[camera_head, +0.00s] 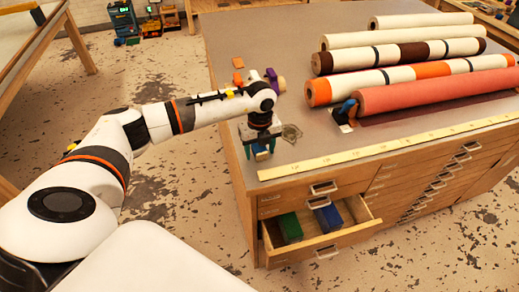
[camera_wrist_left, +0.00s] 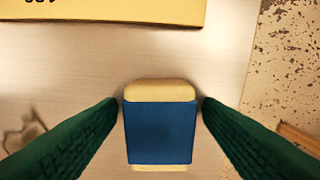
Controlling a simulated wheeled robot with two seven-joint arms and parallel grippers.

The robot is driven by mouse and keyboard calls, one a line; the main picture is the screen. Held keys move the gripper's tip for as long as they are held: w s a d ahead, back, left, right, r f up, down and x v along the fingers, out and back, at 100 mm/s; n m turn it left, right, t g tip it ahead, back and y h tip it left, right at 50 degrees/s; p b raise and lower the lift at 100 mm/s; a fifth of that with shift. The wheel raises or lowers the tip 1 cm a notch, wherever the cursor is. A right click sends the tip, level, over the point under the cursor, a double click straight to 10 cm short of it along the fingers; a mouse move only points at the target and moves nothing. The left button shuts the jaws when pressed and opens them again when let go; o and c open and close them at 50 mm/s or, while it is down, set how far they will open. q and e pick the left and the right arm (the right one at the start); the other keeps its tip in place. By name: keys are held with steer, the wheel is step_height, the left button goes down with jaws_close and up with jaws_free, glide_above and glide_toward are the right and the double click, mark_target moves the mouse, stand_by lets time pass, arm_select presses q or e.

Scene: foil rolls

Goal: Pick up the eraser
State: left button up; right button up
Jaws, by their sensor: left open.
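The eraser (camera_wrist_left: 160,132) has a blue sleeve and cream ends. It lies on the table top in the left wrist view, between the two green fingers of my left gripper (camera_wrist_left: 160,103). The fingers are open, one on each side of it, with only narrow gaps at the tips. In the head view my left gripper (camera_head: 262,146) points down near the table's left front corner, and a small part of the eraser (camera_head: 261,155) shows below it. My right gripper is in neither view.
A yellow ruler (camera_head: 390,147) lies along the table's front edge. Several rolls, including a pink one (camera_head: 440,91), lie at the right. A purple object (camera_head: 272,80) and an orange block (camera_head: 238,62) lie behind my gripper. An open drawer (camera_head: 322,238) juts out below.

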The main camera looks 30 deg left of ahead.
arm_select(q)
steer(key=c, duration=1.1)
steer(key=shift+r, duration=0.15)
step_height(320, 180, up, 9)
steer(key=b, duration=0.2)
steer(key=shift+b, duration=0.4)
steer(key=shift+r, duration=0.45)
